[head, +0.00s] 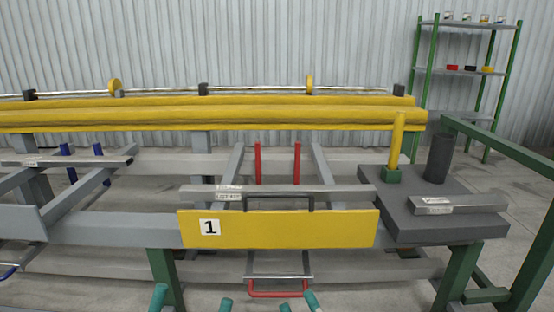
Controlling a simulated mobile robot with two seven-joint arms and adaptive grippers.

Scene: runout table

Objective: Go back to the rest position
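At the bottom edge of the head view, several teal fingertips point up. I take the left pair as my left gripper (192,302) and the right pair as my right gripper (298,303). The fingers of each pair stand apart with floor between them, so both look open and empty. The rest of both grippers and both arms is below the picture. Both grippers are low, in front of the runout table's yellow plate (290,231) marked 1. A grey metal bar (340,192) with a label lies above that plate.
A dark slab (460,227) at right carries a labelled metal block (457,204), a black cylinder (438,158) and a yellow post (397,140). A red-handled frame (276,294) hangs below the plate. Long yellow beams (250,114) run behind. A green shelf (464,70) stands back right.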

